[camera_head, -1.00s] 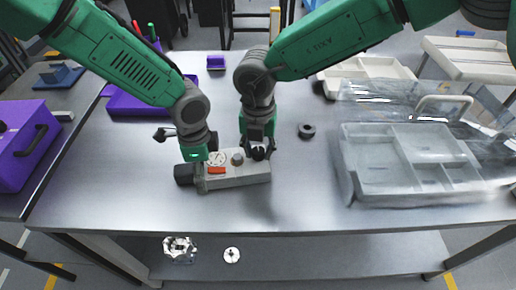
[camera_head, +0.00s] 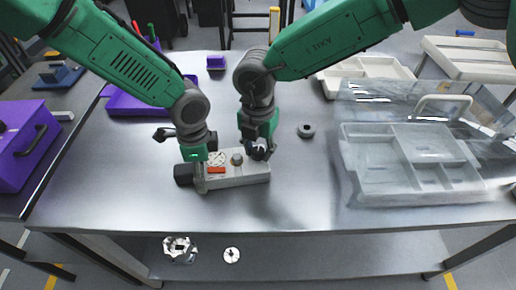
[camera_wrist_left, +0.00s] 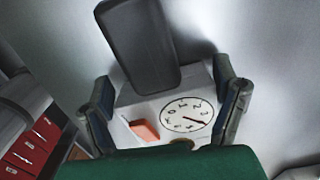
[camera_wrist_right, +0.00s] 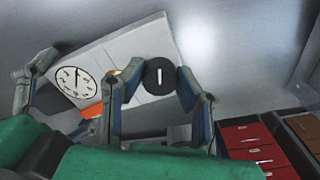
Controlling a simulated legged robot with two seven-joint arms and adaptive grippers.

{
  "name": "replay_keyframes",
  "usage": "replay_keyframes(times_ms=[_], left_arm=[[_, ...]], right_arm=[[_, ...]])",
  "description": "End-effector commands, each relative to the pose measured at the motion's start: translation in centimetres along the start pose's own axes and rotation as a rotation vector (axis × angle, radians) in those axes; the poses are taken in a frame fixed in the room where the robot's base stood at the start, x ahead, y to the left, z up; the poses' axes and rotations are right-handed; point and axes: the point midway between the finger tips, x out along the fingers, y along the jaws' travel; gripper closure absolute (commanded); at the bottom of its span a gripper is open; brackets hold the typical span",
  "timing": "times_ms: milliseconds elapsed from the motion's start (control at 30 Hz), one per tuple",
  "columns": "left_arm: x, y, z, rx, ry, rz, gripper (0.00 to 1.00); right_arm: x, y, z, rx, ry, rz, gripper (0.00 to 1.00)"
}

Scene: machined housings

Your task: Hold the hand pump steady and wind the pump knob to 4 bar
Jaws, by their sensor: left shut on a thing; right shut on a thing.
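The hand pump (camera_head: 240,178) is a light grey block lying on the table, with a dark cylinder (camera_head: 183,173) at its left end. It carries an orange part (camera_head: 216,170) and a round white gauge (camera_wrist_left: 187,115) with a dark needle; the exact reading is hard to tell. My left gripper (camera_wrist_left: 165,105) is shut across the pump body near the gauge. My right gripper (camera_wrist_right: 153,80) comes from above and is shut on the black pump knob (camera_wrist_right: 158,76), which has a white mark. In the head view, my right gripper (camera_head: 258,150) mostly hides the knob.
A dark ring (camera_head: 306,130) lies right of the pump. A clear divided box (camera_head: 410,165) stands at the right, with pale trays (camera_head: 365,72) behind. A purple tray (camera_head: 135,103) and purple case (camera_head: 22,145) are at the left. The table front is clear.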

Motion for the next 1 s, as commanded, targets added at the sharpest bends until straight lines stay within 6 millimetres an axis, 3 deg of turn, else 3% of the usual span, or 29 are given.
replay_keyframes(times_ms=[33, 67, 100, 533, 1000], left_arm=[[0.2, 0.2, -0.3, 0.002, 0.006, 0.002, 0.63], [0.2, 0.2, -0.3, 0.002, 0.006, 0.002, 0.63], [0.2, 0.2, -0.3, 0.002, 0.006, 0.002, 0.63], [0.2, 0.2, -0.1, 0.002, 0.003, 0.003, 0.63], [0.2, 0.1, 0.0, 0.002, -0.001, 0.003, 0.63]], right_arm=[[-0.1, 0.3, -0.3, -0.004, 0.004, 0.008, 1.0], [-0.1, 0.3, -0.3, -0.004, 0.005, 0.008, 0.66], [-0.1, 0.3, -0.3, -0.004, 0.005, 0.008, 0.52], [-0.8, 0.1, -0.1, -0.002, 0.001, 0.004, 0.52], [-9.9, 0.2, -0.1, -0.002, 0.0, 0.006, 0.52]])
